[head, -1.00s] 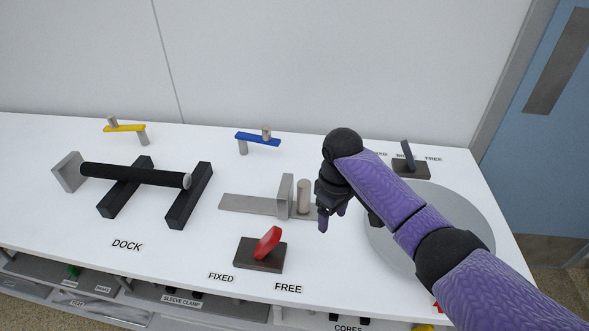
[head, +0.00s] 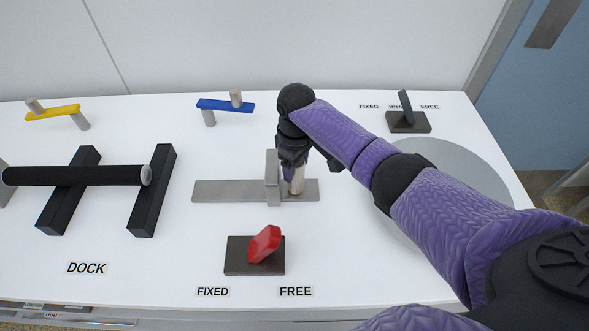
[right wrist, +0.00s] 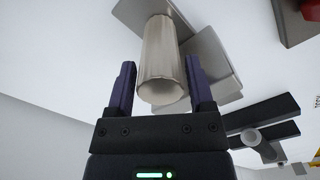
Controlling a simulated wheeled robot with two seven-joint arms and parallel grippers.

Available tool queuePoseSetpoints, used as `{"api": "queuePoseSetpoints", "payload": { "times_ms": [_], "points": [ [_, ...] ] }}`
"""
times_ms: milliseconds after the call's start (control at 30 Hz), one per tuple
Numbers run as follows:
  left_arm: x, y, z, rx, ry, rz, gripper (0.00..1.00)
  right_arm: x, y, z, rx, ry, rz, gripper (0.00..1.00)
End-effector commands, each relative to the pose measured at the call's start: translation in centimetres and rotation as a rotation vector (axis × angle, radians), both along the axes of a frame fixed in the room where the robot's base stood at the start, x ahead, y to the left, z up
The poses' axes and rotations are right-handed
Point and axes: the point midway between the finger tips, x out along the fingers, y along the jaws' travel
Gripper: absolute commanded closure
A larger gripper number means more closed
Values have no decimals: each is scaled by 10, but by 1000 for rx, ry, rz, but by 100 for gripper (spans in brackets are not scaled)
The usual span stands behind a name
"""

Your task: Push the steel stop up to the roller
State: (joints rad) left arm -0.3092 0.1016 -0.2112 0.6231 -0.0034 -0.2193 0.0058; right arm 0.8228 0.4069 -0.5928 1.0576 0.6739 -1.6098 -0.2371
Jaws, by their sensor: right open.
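The steel stop is an upright grey plate (head: 272,175) with a round post (head: 297,182) on its right, standing on a flat grey rail (head: 225,191). The black roller (head: 80,175) lies across two black supports to the left, with a clear gap between its pale right end and the stop. My right gripper (head: 291,180) is at the post from above. In the right wrist view the post (right wrist: 160,60) stands between the two open fingers (right wrist: 161,88), with visible space on both sides. My left gripper is not in view.
A red lever (head: 264,244) on a dark base, tilted right, stands in front of the rail near the FIXED and FREE labels. A dark lever (head: 405,107) stands at the back right by a grey disc (head: 440,160). Blue (head: 226,105) and yellow (head: 53,112) arms stand behind.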

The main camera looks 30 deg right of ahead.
Motion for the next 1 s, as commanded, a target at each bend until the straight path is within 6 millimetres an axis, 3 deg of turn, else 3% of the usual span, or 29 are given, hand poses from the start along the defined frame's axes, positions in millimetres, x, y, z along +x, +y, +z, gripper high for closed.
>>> {"api": "queuePoseSetpoints", "payload": {
  "times_ms": [300, 633, 1000],
  "points": [
    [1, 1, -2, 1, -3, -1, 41, 0, 0, -6, 0, -1, 0, 32],
    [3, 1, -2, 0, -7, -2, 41, 0, 0, -6, 0, -1, 0, 100],
    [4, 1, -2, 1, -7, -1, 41, 0, 0, -6, -1, 0, 0, 100]
  ]
}}
